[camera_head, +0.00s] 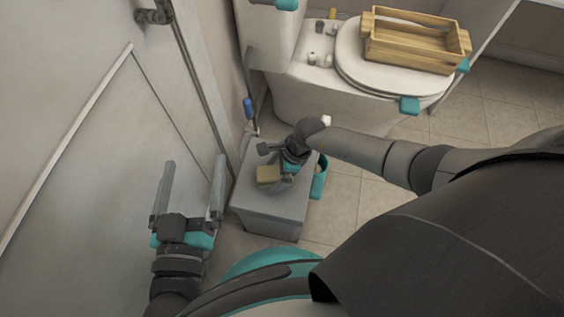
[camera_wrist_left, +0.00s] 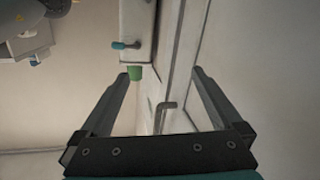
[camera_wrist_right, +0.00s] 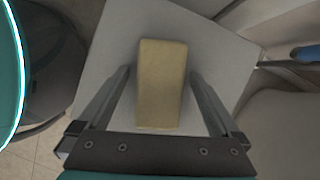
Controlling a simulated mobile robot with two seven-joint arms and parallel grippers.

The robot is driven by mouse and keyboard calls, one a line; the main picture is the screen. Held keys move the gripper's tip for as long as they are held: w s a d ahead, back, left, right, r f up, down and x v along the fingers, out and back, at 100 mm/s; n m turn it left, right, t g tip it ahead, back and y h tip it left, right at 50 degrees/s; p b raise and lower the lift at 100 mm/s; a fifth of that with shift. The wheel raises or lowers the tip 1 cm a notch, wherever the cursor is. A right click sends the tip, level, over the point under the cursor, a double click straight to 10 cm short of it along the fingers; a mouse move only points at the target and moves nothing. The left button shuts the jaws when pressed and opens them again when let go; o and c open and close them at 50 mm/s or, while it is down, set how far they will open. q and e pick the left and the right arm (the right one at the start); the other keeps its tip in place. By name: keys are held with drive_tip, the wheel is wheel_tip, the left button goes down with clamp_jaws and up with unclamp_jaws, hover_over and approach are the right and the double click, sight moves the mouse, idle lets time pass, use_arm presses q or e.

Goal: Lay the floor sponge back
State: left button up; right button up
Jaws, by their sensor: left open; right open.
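A yellow sponge (camera_head: 268,175) lies on top of a grey box-like stand (camera_head: 270,213) between the door and the toilet. In the right wrist view the sponge (camera_wrist_right: 161,84) lies flat on the pale top (camera_wrist_right: 112,50), its near end between the two fingers. My right gripper (camera_head: 270,160) is over the stand at the sponge, and its fingers (camera_wrist_right: 160,90) are open and apart from the sponge's sides. My left gripper (camera_head: 193,175) is open and empty in front of the door, away from the sponge; its empty fingers also show in the left wrist view (camera_wrist_left: 160,80).
A toilet (camera_head: 310,90) with a wooden crate (camera_head: 415,48) on its lid stands at the back. A blue-handled brush (camera_head: 248,108) stands behind the stand. The tiled floor (camera_head: 345,215) on the right is clear.

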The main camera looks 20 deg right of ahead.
drive_tip(key=shift+d+r, duration=0.1)
drive_tip(key=shift+r, duration=0.15)
drive_tip(key=shift+s+d+r+p, duration=0.2)
drive_tip(key=shift+r+p, duration=0.4)
drive_tip(key=shift+p, duration=0.25)
drive_tip(key=shift+d+r+p, duration=0.2)
drive_tip(key=shift+r+p, duration=0.25)
drive_tip(key=shift+d+r+p, duration=0.15)
drive_tip(key=shift+r+p, duration=0.2)
drive_tip(key=shift+p+v, duration=0.65)
drive_tip(key=shift+v, duration=0.1)
drive_tip(key=shift+p+v, duration=0.7)
drive_tip(key=shift+v, duration=0.15)
drive_tip(key=shift+s+d+r+p, duration=0.1)
drive_tip(key=shift+d+r+p, duration=0.15)
drive_tip(key=shift+r+p, duration=0.3)
use_arm(q)
drive_tip(key=s+a+f+g+y, duration=0.1)
drive_tip(key=s+a+g+y, duration=0.1)
drive_tip(key=a+g, duration=0.3)
drive_tip(key=s+a+f+g+y, duration=0.2)
drive_tip(key=a+g+y, duration=0.1)
drive_tip(key=a+g, duration=0.3)
drive_tip(key=shift+s+a+f+y, duration=0.2)
drive_tip(key=shift+s+f+y, duration=0.1)
drive_tip(key=shift+s+y, duration=0.1)
drive_tip(key=shift+f, duration=0.1)
use_arm(e)
drive_tip(key=shift+f, duration=0.1)
